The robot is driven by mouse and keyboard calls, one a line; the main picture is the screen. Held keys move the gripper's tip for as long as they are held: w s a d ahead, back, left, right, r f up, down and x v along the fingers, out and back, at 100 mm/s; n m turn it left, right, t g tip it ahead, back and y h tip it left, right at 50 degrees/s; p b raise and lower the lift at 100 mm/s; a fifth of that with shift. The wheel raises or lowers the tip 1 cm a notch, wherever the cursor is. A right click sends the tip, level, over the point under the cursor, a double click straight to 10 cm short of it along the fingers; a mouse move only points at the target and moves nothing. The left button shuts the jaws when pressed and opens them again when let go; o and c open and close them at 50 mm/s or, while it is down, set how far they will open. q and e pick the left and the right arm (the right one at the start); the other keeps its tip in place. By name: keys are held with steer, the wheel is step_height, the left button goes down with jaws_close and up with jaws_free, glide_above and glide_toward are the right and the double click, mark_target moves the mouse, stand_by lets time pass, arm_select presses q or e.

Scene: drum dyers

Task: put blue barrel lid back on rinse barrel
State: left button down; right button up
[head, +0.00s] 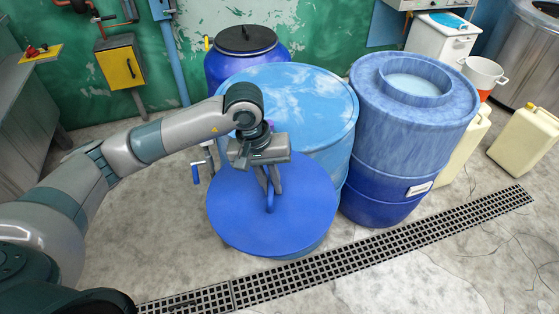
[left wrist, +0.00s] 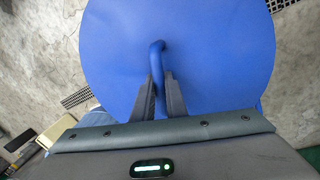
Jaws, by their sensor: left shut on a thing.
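The blue lid (head: 298,215) is a wide, flat disc in front of the barrels in the head view. It fills much of the left wrist view (left wrist: 215,50). My left gripper (head: 270,189) is shut on its raised loop handle; the two fingers (left wrist: 160,80) stand either side of the handle in the left wrist view. The lid overlaps the front of a light-blue-topped barrel (head: 300,90). I cannot tell which barrel is the rinse barrel, or whether the lid rests on anything; its underside is hidden. My right gripper is not in view.
A blue barrel with a round, pale-centred opening (head: 375,125) stands at the right. A dark-lidded barrel (head: 220,70) stands behind. A floor grate (head: 400,233) runs across the front. Cream jerrycans (head: 522,140) and a white bucket (head: 483,75) stand further right.

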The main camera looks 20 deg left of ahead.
mark_target(252, 230)
arm_select(q)
steer(key=s+f+m, duration=0.1)
steer(key=s+f, duration=0.1)
steer(key=s, duration=0.1)
steer(key=s+a+f+m, duration=0.1)
steer(key=s+f, duration=0.2)
steer(key=s+a+f+m, duration=0.1)
steer(key=s+f, duration=0.2)
steer(key=shift+f+g, duration=0.15)
steer(key=shift+g, duration=0.15)
steer(key=shift+w, duration=0.1)
